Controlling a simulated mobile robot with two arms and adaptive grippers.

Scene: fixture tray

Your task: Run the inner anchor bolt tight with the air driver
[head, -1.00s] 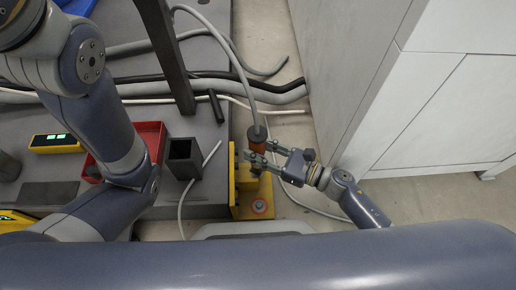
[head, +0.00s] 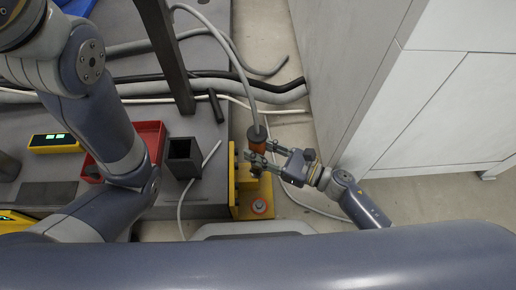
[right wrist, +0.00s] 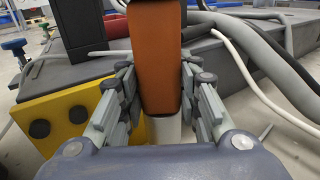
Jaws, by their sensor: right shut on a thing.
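The air driver (head: 258,140) has an orange body and a grey hose running up from its top. My right gripper (head: 258,158) is shut on it, and the driver stands roughly upright beside the yellow fixture (head: 243,203). In the right wrist view the orange driver body (right wrist: 156,55) sits between both fingers, with a pale nose below. One anchor bolt (head: 259,206) with a reddish ring shows on the yellow foot plate. The inner anchor bolt is hidden by the driver and gripper, so I cannot tell whether the nose touches it. My left gripper is out of view.
A dark open box (head: 184,158) and a red tray (head: 150,136) stand on the grey platform left of the fixture. A dark post (head: 168,60) rises behind. Hoses cross the platform and floor. A pale cabinet (head: 440,100) stands at right.

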